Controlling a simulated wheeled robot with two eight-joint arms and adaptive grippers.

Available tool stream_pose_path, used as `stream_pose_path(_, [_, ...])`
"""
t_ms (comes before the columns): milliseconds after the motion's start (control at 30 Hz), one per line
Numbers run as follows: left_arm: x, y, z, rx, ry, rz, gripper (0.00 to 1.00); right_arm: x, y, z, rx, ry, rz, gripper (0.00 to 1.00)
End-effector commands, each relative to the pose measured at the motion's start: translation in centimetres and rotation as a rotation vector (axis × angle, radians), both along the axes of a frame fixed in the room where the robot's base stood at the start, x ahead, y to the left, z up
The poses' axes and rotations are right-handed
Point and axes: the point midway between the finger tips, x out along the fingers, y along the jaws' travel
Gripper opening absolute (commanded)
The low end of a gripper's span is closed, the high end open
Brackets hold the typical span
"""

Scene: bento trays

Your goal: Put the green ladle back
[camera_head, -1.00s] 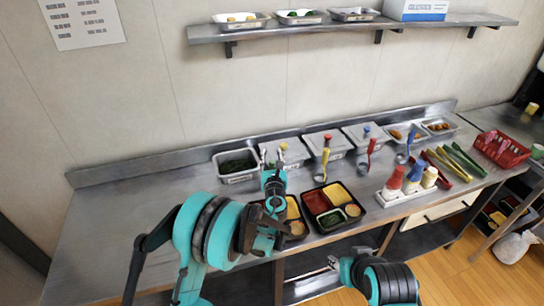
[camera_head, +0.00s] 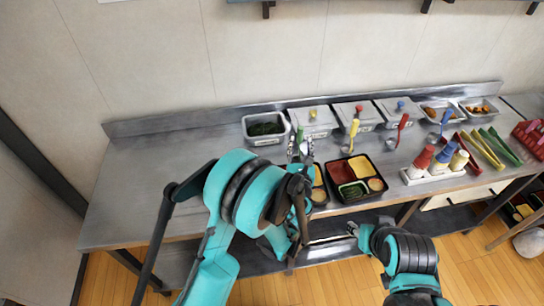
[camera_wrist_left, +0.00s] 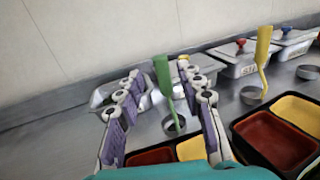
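The green ladle (camera_wrist_left: 163,88) stands upright, handle up, in the left wrist view. Its round bowl (camera_wrist_left: 173,124) is low over the counter, and I cannot tell if it touches. My left gripper (camera_wrist_left: 165,105) has its two fingers wide apart, one on each side of the ladle, with gaps between fingers and handle. In the head view my left gripper (camera_head: 300,148) is over the counter in front of the yellow-knobbed lidded container (camera_head: 314,122); the ladle is mostly hidden there. My right gripper (camera_head: 352,229) is low before the counter's front edge, its fingers too small to read.
A container of dark greens (camera_head: 247,126) stands left of the lidded ones. The yellow ladle (camera_head: 354,130) and red ladle (camera_head: 402,123) stand to the right. Bento trays (camera_head: 379,170) are near the front edge, beside a bottle rack (camera_head: 435,174). The counter's left part (camera_head: 150,185) is clear.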

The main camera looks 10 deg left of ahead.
Motion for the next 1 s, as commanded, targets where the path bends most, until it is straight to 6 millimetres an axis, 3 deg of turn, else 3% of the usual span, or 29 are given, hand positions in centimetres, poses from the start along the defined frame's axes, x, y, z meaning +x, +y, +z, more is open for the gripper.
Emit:
stream_pose_path(167, [0.0, 1.1, 0.7, -0.068, 0.015, 0.024, 0.37, 0.0, 0.0, 0.0, 0.0, 0.0, 0.0, 0.4])
stream_pose_path(333, [-0.8, 6.8, 3.4, -0.445, 0.08, 0.156, 0.37, 0.0, 0.0, 0.0, 0.0, 0.0, 0.0, 0.4])
stream_pose_path(467, [-3.4, 12.3, 5.2, -0.869, 0.125, 0.324, 0.37, 0.0, 0.0, 0.0, 0.0, 0.0, 0.0, 0.4])
stream_pose_path(600, [-8.0, 16.9, 6.0, -1.322, 0.139, 0.527, 0.37, 0.0, 0.0, 0.0, 0.0, 0.0, 0.0, 0.4])
stream_pose_path(700, [-12.1, 19.1, 6.0, -1.639, 0.128, 0.684, 0.37, 0.0, 0.0, 0.0, 0.0, 0.0, 0.0, 0.4])
stream_pose_path(833, [-18.1, 20.5, 5.3, -2.039, 0.089, 0.907, 0.37, 0.0, 0.0, 0.0, 0.0, 0.0, 0.0, 0.4])
stream_pose_path(1000, [-24.9, 20.0, 4.1, -2.468, 0.01, 1.189, 0.37, 0.0, 0.0, 0.0, 0.0, 0.0, 0.0, 0.4])
